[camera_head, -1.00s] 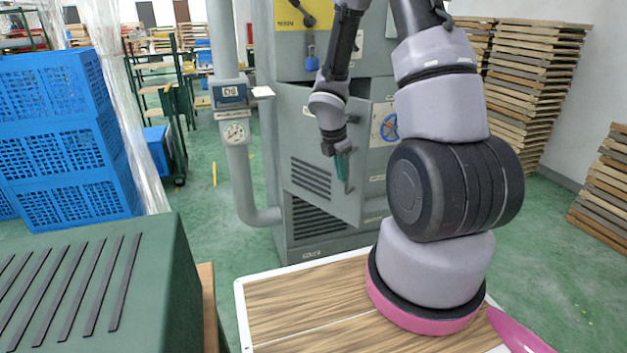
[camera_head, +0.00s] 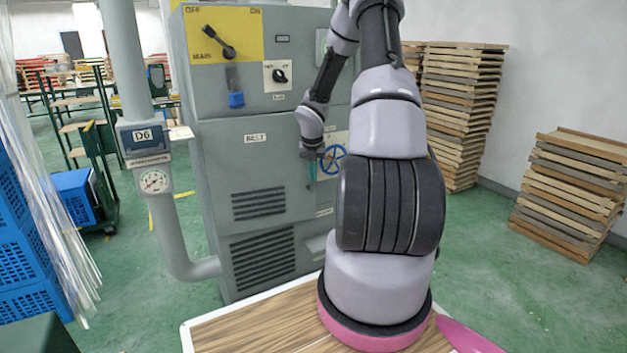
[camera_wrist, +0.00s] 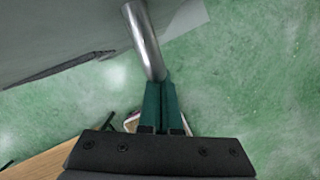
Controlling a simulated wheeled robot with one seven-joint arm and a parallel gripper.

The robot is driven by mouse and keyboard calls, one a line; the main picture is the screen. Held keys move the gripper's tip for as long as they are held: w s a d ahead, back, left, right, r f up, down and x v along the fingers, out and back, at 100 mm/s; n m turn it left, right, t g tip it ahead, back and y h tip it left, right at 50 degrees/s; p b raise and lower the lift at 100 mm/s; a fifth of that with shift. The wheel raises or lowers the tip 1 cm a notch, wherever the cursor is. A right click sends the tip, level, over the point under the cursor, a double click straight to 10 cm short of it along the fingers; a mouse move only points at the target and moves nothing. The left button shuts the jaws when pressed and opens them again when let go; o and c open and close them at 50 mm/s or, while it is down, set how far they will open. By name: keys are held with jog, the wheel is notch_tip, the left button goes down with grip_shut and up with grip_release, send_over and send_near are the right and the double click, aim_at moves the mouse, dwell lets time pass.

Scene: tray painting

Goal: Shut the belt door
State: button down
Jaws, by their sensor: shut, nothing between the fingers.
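The belt door (camera_head: 230,165) is the grey panel with the BELT label and a louvred vent on the cabinet front. In the head view it looks flush or nearly flush with the cabinet; I cannot tell whether a small gap stays at its right edge, partly hidden by my arm. My gripper (camera_head: 311,182) is at the door's right side, pointing down. In the wrist view my gripper (camera_wrist: 160,82) has its green fingers together and empty. Their tips are at the lower part of the door's metal handle (camera_wrist: 143,35), touching or very close. The grey door (camera_wrist: 60,35) also shows there.
The cabinet's yellow MAIN switch panel (camera_head: 222,35), blue padlock (camera_head: 236,99) and blue handwheel (camera_head: 332,158) are near the door. A pipe with a gauge (camera_head: 154,181) stands to the left. Wooden stacks (camera_head: 575,190) stand to the right, with open green floor before them.

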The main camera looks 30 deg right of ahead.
jog(key=w, duration=0.1)
jog(key=w+d, duration=0.1)
jog(key=w, duration=0.3)
jog(key=shift+w+d, duration=0.25)
jog(key=shift+d, duration=0.05)
jog(key=shift+w+r, duration=0.1)
jog(key=shift+w, duration=0.05)
jog(key=shift+w+r, duration=0.1)
